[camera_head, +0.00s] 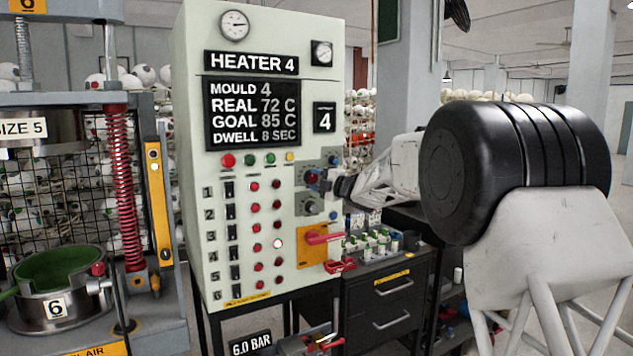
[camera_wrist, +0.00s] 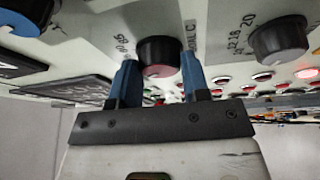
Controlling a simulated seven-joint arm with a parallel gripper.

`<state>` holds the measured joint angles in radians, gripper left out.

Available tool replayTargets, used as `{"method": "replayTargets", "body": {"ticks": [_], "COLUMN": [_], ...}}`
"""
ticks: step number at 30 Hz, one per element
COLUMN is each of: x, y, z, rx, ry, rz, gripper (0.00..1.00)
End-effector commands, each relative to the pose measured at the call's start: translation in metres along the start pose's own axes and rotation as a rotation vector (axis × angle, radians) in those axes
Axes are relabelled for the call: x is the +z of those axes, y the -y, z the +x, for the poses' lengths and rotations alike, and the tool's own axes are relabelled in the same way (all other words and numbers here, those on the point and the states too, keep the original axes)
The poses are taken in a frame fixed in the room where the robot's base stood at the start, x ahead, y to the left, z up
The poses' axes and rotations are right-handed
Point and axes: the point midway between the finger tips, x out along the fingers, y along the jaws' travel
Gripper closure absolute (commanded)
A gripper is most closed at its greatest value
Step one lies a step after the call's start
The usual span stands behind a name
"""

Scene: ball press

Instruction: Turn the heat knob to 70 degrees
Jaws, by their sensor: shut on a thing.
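The heater panel (camera_head: 265,95) is pale green. Its display (camera_head: 253,114) reads MOULD 4, REAL 72 C, GOAL 85 C and DWELL 8 SEC. The heat knob (camera_wrist: 160,52) is black with a reddish face, and "C" lettering is partly visible beside it in the wrist view. My gripper (camera_wrist: 160,75) has its two blue fingers on either side of this knob and is shut on it. In the head view my gripper (camera_head: 327,179) is at the panel's right side, hiding part of the knob. The knob's pointer cannot be made out.
A second knob (camera_wrist: 280,40) with numbers around it is to the right in the wrist view. A blue knob (camera_wrist: 22,18) is at upper left. An orange plate with a red handle (camera_head: 322,238) sits below the knobs. A press (camera_head: 75,200) stands to the left.

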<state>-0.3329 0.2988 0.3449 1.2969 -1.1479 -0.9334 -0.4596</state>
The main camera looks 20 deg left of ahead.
Motion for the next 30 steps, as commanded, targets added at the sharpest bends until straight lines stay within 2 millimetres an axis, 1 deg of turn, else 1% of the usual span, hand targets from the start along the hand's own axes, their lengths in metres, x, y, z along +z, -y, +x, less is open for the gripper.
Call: {"method": "replayTargets", "body": {"ticks": [6,17,18,22,23,30], "x": [0.0,-0.0001,-0.0001,-0.0001,0.0,0.0], "y": [-0.0012,-0.0013,-0.0014,-0.0011,-0.001,-0.0007], "z": [0.0001,0.0001,0.0001,0.0001,0.0001,0.0], "rx": [-0.017,-0.018,-0.018,-0.018,-0.018,-0.019], "ry": [-0.003,-0.003,-0.003,-0.003,-0.003,-0.003], "rz": [-0.044,-0.048,-0.048,-0.048,-0.048,-0.047], "gripper": [0.81,0.81,0.54,0.34,0.32,0.32]}}
